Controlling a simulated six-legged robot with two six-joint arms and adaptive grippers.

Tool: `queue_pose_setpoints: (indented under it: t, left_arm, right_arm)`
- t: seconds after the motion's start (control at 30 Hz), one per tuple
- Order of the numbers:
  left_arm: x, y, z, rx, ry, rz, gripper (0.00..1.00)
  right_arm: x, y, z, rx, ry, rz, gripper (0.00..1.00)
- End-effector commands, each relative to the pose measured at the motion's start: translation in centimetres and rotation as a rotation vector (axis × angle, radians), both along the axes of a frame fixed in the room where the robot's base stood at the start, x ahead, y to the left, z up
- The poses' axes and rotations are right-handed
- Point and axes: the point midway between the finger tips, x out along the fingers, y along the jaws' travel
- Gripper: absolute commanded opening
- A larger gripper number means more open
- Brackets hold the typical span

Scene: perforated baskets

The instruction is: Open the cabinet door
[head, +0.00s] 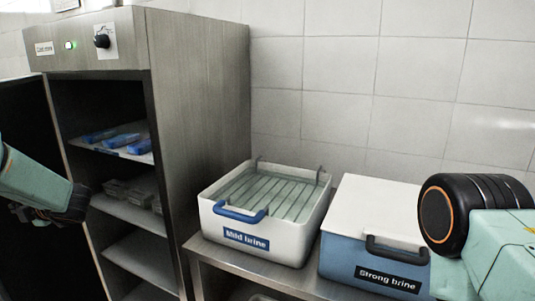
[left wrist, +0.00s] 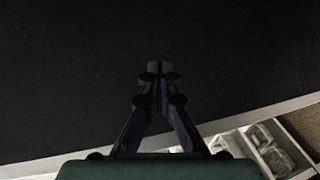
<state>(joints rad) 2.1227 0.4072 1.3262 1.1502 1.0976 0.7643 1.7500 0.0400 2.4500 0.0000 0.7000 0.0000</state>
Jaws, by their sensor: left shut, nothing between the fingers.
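The steel cabinet (head: 200,120) stands at the left in the head view. Its dark door (head: 22,120) is swung open to the left, and the shelves inside show. My left gripper (head: 25,213) is partly hidden behind my left arm, in front of the opening on the door's side. In the left wrist view my left gripper (left wrist: 158,70) is shut and empty, with its fingers pointing at a dark flat surface, apparently the door's inner face (left wrist: 70,70). Contact with it cannot be told. My right gripper is not in view.
Blue packs (head: 118,138) lie on the upper shelf, with pale packets (head: 130,190) below. Right of the cabinet, a steel table (head: 222,262) bears a white Mild brine tub (head: 290,245) and a lidded Strong brine box (head: 345,262). My right arm covers part of the box.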

Motion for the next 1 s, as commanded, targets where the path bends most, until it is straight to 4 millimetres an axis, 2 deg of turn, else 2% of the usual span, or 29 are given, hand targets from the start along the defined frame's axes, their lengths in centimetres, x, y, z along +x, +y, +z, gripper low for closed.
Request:
queue_pose_setpoints:
  t: [0.27,1.0]
  left_arm:
    - [-0.1,0.2,0.0,0.0,-0.001,0.001,0.0]
    - [-3.4,8.3,0.0,-0.002,-0.001,0.003,0.0]
  right_arm:
    - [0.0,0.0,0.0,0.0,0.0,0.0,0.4]
    - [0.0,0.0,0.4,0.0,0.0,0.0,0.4]
